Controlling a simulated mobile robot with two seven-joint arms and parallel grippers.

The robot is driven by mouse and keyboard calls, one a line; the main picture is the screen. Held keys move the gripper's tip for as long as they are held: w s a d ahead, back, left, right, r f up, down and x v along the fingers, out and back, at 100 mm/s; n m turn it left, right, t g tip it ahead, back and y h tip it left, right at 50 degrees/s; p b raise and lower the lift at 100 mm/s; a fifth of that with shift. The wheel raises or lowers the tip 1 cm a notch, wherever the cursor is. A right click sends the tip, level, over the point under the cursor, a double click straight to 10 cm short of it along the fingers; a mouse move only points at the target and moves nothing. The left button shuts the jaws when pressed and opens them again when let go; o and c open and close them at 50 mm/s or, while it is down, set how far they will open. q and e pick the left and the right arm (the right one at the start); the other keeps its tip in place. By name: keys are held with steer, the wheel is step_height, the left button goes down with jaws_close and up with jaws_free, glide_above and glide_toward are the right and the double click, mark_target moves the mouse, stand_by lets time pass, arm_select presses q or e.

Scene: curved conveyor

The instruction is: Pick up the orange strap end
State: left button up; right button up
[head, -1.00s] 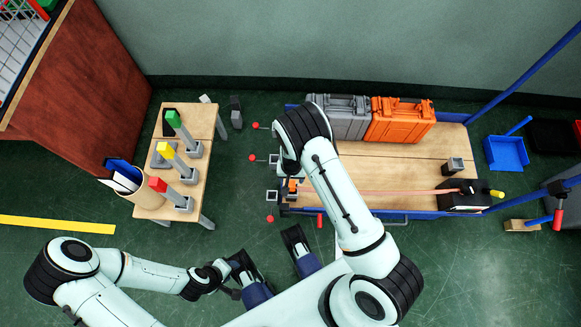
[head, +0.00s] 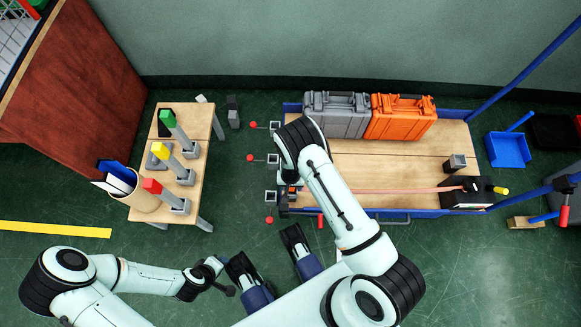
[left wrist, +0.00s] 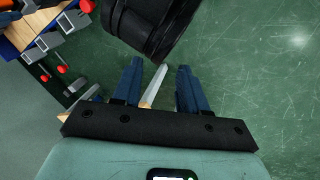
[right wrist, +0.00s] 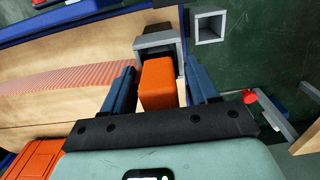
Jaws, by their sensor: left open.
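The orange strap end (right wrist: 158,84) is a small rounded block in the right wrist view. It lies between the two blue fingers of my right gripper (right wrist: 161,72), with a visible gap on each side. That gripper is open around it. A grey square bracket (right wrist: 158,42) stands just beyond the block. In the head view the right wrist hangs over the cart's left end and hides most of the strap end. My left gripper (left wrist: 158,82) is open and empty above the green floor, away from the cart.
A pale orange strap (head: 380,190) runs along the cart deck (head: 400,157) to a black box (head: 463,195). Grey and orange cases (head: 400,117) stand at the deck's back. Red-knobbed brackets line its left end. A small table (head: 203,123) with coloured posts stands left, across clear floor.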

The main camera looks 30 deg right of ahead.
steer(key=c, duration=0.9)
